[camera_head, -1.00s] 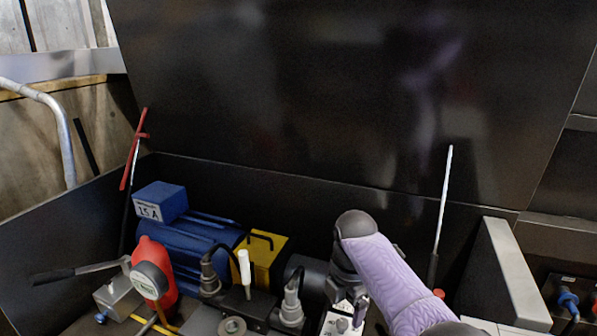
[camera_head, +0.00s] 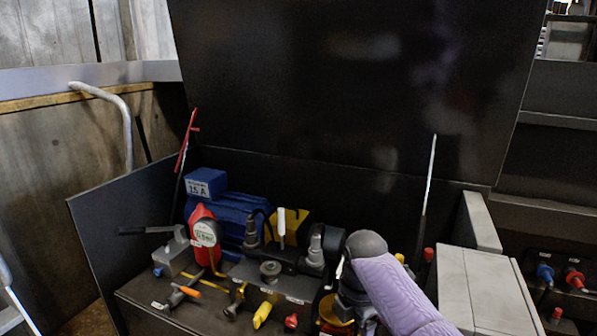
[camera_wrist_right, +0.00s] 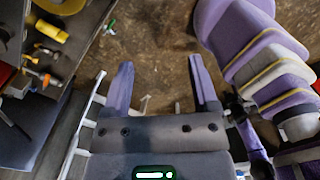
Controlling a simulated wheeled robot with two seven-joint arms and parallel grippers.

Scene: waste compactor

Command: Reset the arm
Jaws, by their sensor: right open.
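My right arm (camera_head: 392,290), covered in purple, reaches into the compactor box from the lower right in the head view. Its gripper is hidden there. In the right wrist view my right gripper (camera_wrist_right: 160,85) points at the brown floor, with its two fingers apart and nothing between them. My left gripper is not in view.
The open box holds a blue motor (camera_head: 235,215), a red gauge (camera_head: 204,238), a yellow block (camera_head: 290,228) and several valves with coloured handles. A raised black lid (camera_head: 350,90) stands behind. Grey boxes (camera_head: 485,285) are at the right. Brown floor (camera_wrist_right: 150,40) lies below the gripper.

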